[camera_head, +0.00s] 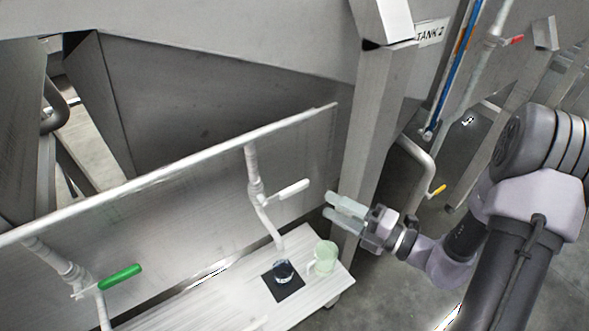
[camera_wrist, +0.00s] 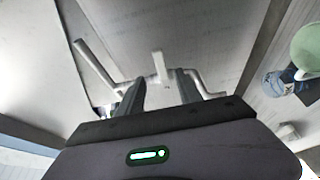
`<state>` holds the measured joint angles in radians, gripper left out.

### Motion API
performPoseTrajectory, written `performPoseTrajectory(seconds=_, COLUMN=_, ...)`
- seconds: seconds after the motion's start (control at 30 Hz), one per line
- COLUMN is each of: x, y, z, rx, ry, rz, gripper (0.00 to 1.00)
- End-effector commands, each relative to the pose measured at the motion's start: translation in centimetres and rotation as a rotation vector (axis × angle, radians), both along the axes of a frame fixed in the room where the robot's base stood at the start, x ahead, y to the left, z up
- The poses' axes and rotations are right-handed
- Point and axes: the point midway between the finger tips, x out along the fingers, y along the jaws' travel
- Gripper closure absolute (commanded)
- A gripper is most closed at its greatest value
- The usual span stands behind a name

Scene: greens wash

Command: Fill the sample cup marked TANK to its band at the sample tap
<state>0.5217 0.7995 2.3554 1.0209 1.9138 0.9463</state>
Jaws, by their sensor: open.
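A small clear cup with a dark blue part (camera_head: 283,271) stands on a black square mat (camera_head: 289,287), under the spout of a tap with a white lever (camera_head: 293,189). The cup also shows at the right of the wrist view (camera_wrist: 279,82). A pale green cup with a handle (camera_head: 325,257) stands beside it, to the right. I cannot read a TANK mark on either cup, nor tell the liquid level. My gripper (camera_head: 331,205) is open and empty, right of the lever and above the shelf's right end. In the wrist view the white lever (camera_wrist: 159,67) shows between and beyond the fingers.
The pale slatted shelf (camera_head: 228,292) runs along a grey metal panel (camera_head: 205,190). A second tap with a green lever (camera_head: 121,277) is at the lower left. A metal post (camera_head: 372,135) rises behind my gripper, near a TANK 2 sign (camera_head: 431,33).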

Motion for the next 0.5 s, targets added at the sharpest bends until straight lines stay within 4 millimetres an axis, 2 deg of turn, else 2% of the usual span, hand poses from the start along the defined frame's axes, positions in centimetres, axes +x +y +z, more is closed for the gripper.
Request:
performPoseTrajectory(seconds=0.03, x=0.7, y=1.5, z=-0.1, rx=-0.001, ry=-0.002, rz=0.009, gripper=0.58)
performPoseTrajectory(seconds=0.2, x=3.4, y=5.6, z=-0.1, rx=-0.003, ry=-0.004, rz=0.009, gripper=0.58)
performPoseTrajectory(seconds=0.4, x=5.9, y=9.3, z=0.0, rx=-0.004, ry=-0.004, rz=0.007, gripper=0.58)
performPoseTrajectory(seconds=0.5, x=6.7, y=10.5, z=0.0, rx=-0.005, ry=-0.005, rz=0.007, gripper=0.58)
